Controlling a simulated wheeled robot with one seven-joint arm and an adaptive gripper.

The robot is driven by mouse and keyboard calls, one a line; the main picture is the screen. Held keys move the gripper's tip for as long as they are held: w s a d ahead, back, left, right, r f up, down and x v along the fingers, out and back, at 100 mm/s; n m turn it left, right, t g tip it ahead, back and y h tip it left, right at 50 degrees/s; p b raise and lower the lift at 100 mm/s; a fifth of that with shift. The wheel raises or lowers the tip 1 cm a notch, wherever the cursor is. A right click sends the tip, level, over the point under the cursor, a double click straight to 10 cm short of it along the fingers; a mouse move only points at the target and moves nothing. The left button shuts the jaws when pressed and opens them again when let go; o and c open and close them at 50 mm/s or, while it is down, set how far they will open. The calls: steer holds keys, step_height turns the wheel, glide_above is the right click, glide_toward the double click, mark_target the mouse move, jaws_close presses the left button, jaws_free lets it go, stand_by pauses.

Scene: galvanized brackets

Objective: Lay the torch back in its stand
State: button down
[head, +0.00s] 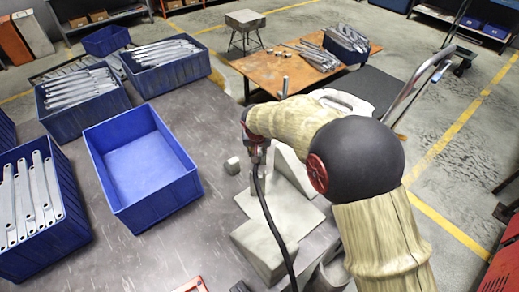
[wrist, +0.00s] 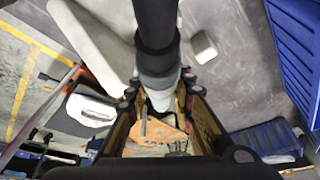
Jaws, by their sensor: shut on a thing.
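My gripper (head: 257,150) is above the grey table and points down, partly hidden by my arm in the head view. In the wrist view my gripper (wrist: 160,110) is shut on the torch (wrist: 157,30), which has a black body and a pale grey collar between the fingers. In the head view the torch is mostly hidden, and a black cable (head: 268,215) hangs from the gripper toward the front. Pale grey fixture pieces stand below: a block (head: 262,250) and an upright triangular plate (head: 291,168). I cannot tell which piece is the stand.
An empty blue bin (head: 188,193) stands left of the gripper. Several bins with galvanized brackets (head: 30,200) line the left side. A small grey cube (head: 232,165) sits between the empty bin and the fixture. A rusty orange table (head: 290,68) stands farther back.

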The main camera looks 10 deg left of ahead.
step_height(320, 180, down, 9)
steer(key=b, duration=0.5)
stand_by(0.4)
steer(key=shift+f+b, duration=0.4)
steer(key=shift+b, duration=0.15)
stand_by(0.6)
steer(key=c, duration=1.7)
jaws_free()
steer(key=shift+o, duration=1.1)
steer(key=shift+d+f, duration=0.1)
